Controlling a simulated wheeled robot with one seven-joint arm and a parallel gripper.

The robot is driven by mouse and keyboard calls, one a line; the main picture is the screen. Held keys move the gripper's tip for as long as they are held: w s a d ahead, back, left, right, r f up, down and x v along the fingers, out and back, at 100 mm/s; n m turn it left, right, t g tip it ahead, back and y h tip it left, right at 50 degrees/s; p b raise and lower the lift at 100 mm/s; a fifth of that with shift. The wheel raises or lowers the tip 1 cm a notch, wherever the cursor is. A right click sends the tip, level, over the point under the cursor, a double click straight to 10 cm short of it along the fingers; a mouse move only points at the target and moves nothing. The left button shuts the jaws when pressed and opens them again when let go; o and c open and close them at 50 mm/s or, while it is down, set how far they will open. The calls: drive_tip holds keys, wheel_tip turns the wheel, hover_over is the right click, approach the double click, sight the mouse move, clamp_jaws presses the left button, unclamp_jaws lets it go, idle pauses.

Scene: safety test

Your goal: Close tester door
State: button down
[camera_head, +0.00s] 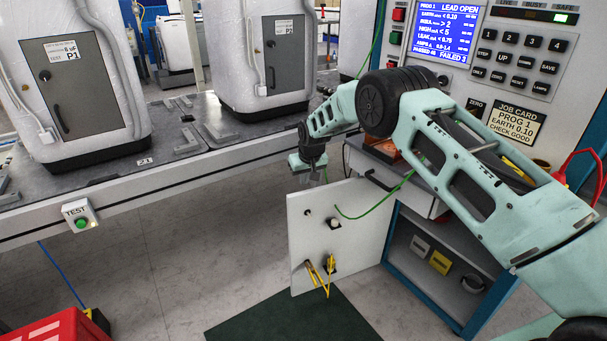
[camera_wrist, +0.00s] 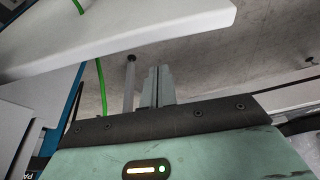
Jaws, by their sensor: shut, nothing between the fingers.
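The tester door (camera_head: 345,235) is a white panel that stands open, swung out to the left from the blue-framed tester cabinet (camera_head: 400,255). Yellow leads hang from a fitting low on its face, and a green lead runs to its upper part. My gripper (camera_head: 312,178) points down just above the door's upper left corner; I cannot tell whether it touches the door. In the wrist view the two fingers (camera_wrist: 158,84) are together with nothing between them. A thin grey rod with a dark end stands beside them.
Above the cabinet are a drawer front with a dark handle and a panel with a blue screen (camera_head: 445,32) and buttons. A green mat (camera_head: 300,320) lies below the door.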

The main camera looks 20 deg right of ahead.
drive_tip(key=shift+s+d, duration=0.15)
drive_tip(key=shift+s, duration=1.15)
drive_tip(key=shift+s+d, duration=0.1)
